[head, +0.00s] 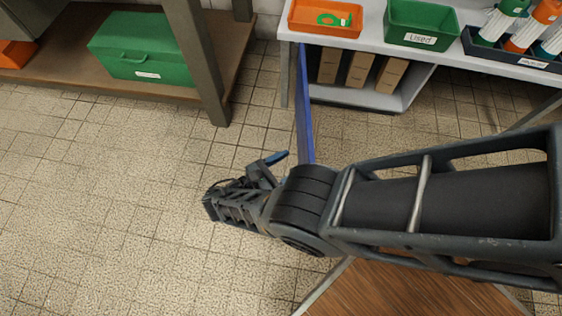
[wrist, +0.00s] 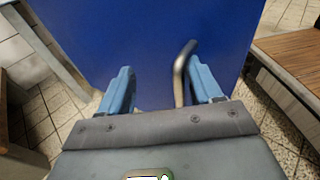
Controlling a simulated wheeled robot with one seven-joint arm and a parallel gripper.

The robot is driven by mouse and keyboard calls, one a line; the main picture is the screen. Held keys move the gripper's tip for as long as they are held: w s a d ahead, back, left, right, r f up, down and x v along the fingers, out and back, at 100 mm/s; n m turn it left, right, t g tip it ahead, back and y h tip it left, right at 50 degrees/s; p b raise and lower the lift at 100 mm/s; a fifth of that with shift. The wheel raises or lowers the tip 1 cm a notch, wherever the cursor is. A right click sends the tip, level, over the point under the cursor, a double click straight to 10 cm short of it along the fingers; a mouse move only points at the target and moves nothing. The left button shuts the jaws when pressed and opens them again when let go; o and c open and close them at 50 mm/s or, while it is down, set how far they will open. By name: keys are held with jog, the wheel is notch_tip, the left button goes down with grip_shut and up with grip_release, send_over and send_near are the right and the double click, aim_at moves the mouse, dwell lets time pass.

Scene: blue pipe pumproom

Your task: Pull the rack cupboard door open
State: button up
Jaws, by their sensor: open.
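The blue rack cupboard door (head: 305,115) stands swung out from the cupboard (head: 407,98), seen nearly edge-on in the head view. Its blue face (wrist: 150,40) fills the upper middle of the wrist view. A metal bar handle (wrist: 180,72) on the door shows there, close to the right finger and inside the gap between the fingers. My gripper (wrist: 162,82) is open in front of the door face. In the head view my gripper (head: 276,158) is just left of the door, its blue fingertip visible; my arm hides the door's lower part and the handle.
The cupboard holds several brown boxes (head: 358,70). On the worktop above are an orange tray (head: 325,18), a green "Used" bin (head: 420,24) and a dark bottle rack (head: 515,52). A wooden shelf (head: 75,55) with a green case (head: 147,48) stands left. Tiled floor (head: 100,210) lies clear.

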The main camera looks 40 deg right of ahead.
aim_at(307, 146)
jog(key=o, duration=0.7)
jog(key=shift+m+g+h, duration=0.6)
jog(key=shift+h, duration=0.2)
jog(key=r+p, duration=0.1)
jog(key=r, duration=0.1)
jog(key=d+r+p, duration=0.1)
jog(key=r, duration=0.2)
jog(key=s+d+r+p, duration=0.1)
jog(key=r, duration=0.1)
jog(key=shift+d+r, duration=0.15)
jog(key=shift+r, duration=0.25)
jog(key=shift+c, duration=0.2)
jog(key=d+r+p, duration=0.1)
jog(key=s+d+p, duration=0.1)
jog(key=p, duration=0.1)
jog(key=s+d+r+p, duration=0.1)
jog(key=d+p, duration=0.1)
jog(key=shift+s+r, duration=0.25)
jog(key=shift+r, duration=0.05)
jog(key=shift+s+d+r, duration=0.2)
jog(key=shift+d+r, duration=0.05)
jog(key=shift+d, duration=0.1)
jog(key=c, duration=0.8)
jog(key=shift+s+d+f, duration=0.35)
jog(key=shift+s, duration=0.05)
jog(key=shift+c, duration=0.2)
jog(key=shift+c, duration=0.3)
